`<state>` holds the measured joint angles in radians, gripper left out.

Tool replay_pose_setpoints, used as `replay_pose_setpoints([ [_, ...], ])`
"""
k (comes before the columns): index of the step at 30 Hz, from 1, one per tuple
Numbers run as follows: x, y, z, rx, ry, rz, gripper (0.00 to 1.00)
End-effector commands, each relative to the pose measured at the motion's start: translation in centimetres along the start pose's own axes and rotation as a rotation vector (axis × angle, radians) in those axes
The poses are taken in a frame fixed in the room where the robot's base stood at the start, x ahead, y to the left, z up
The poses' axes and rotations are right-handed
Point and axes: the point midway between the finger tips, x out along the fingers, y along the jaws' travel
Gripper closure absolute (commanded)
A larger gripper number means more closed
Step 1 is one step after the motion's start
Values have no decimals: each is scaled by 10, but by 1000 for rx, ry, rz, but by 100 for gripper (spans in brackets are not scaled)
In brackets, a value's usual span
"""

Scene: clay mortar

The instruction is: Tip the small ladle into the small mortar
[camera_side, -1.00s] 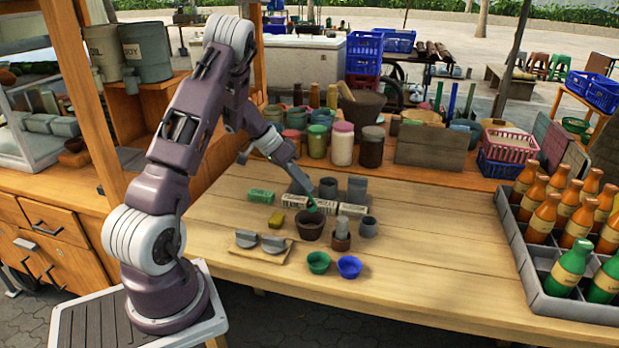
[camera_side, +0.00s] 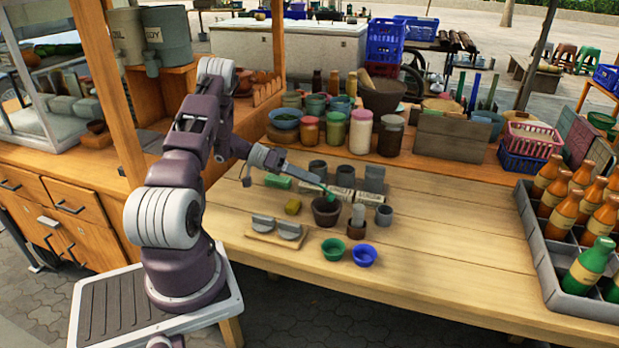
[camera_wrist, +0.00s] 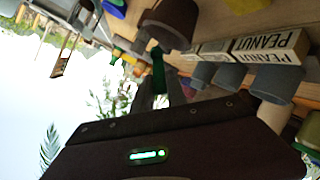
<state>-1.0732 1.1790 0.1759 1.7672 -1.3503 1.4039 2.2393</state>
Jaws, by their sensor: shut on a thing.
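The small mortar (camera_side: 326,213) is a dark brown cup standing upright on the wooden table; it also shows in the wrist view (camera_wrist: 172,22). The small ladle (camera_side: 329,194) is green, and its lower end is at the mortar's mouth; in the wrist view it is a green piece (camera_wrist: 158,68) just beside the mortar's rim. My gripper (camera_side: 318,180) is shut on the ladle, slanting in from the upper left, nearly level. I cannot tell what the ladle holds, nor whether it touches the rim.
A green bowl (camera_side: 333,249) and a blue bowl (camera_side: 364,255) stand in front of the mortar. Peanut boxes (camera_wrist: 268,47) and grey cups (camera_side: 383,214) are close around it. The table's right half is clear up to the bottle crate (camera_side: 548,262).

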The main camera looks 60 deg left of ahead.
Motion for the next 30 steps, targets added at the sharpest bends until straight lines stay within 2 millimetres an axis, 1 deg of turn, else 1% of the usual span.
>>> replay_pose_setpoints([
  [11, 0, 0, 0, 0, -2, -1, 100],
  [13, 2, 2, -3, 3, -19, -15, 100],
  [18, 8, 16, -16, 32, -163, -158, 100],
  [26, 13, 31, -27, 79, -326, -334, 100],
  [30, 21, 44, -38, 119, -476, -482, 100],
])
